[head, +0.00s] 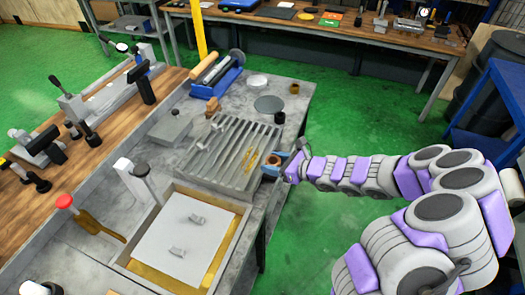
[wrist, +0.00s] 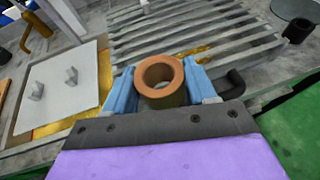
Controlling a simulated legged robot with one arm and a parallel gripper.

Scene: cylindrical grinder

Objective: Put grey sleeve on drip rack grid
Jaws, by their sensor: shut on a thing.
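My gripper (wrist: 160,88) is shut on a copper-brown sleeve (wrist: 161,81), a thick ring with an open bore, held between the blue fingers. In the head view my gripper (head: 273,168) is at the right edge of the drip rack grid (head: 215,172), a grey slatted rack. In the wrist view the grid (wrist: 190,35) lies just beyond the held sleeve. The held sleeve looks brown, not grey. A dark grey sleeve-like cylinder (head: 279,117) stands on the bench behind the grid; it also shows in the wrist view (wrist: 298,30).
A tray with a pale plate (head: 178,247) and two small grey handles is in front of the grid. Small grey pieces (head: 205,150) and yellowish stains are on the slats. A round grey disc (head: 268,104) and a small brown cylinder (head: 294,88) are farther back. Green floor lies right.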

